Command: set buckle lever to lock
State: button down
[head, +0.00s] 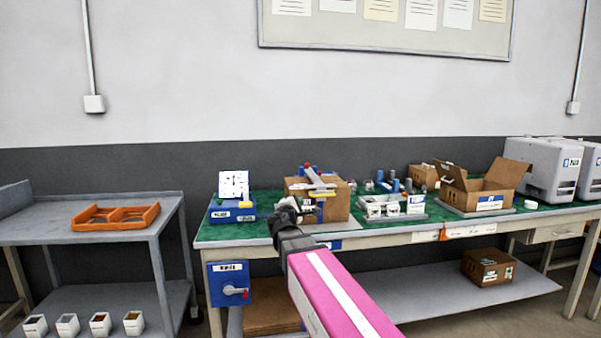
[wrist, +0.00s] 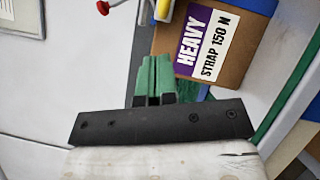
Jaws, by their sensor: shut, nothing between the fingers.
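A cardboard box (head: 338,205) stands on the green bench top, with a strap buckle on it. The buckle lever (head: 317,180) is pale with a red knob and a yellow part, over a blue upright. In the wrist view the red knob (wrist: 103,8) shows at the top edge; the rest of the lever is mostly cut off. My gripper (head: 287,205) is in front of the box's left side. In the wrist view its green fingers (wrist: 155,72) are together and empty.
A blue tray with a white card (head: 234,184) stands left of the box. A grey tray of white containers (head: 390,207) stands to its right. An open carton (head: 485,187) is farther right. A blue panel with a red handle (head: 230,285) hangs below the bench.

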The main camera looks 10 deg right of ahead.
aim_at(312, 171)
jog(key=a+r+n+t+y, duration=0.1)
jog(key=a+r+n+t, duration=0.1)
jog(key=r, duration=0.3)
jog(key=shift+w+a+n, duration=0.2)
jog(key=shift+a+n, duration=0.6)
jog(key=shift+a, duration=0.1)
jog(key=shift+f, duration=0.1)
jog(key=x, duration=0.9)
jog(key=shift+w, duration=0.4)
jog(key=d+r, duration=0.1)
jog(key=w+d+r, duration=0.1)
jog(key=shift+d, duration=0.3)
jog(key=shift+w+d+r, duration=0.15)
jog(key=shift+d+r, duration=0.15)
jog(key=shift+d, duration=0.05)
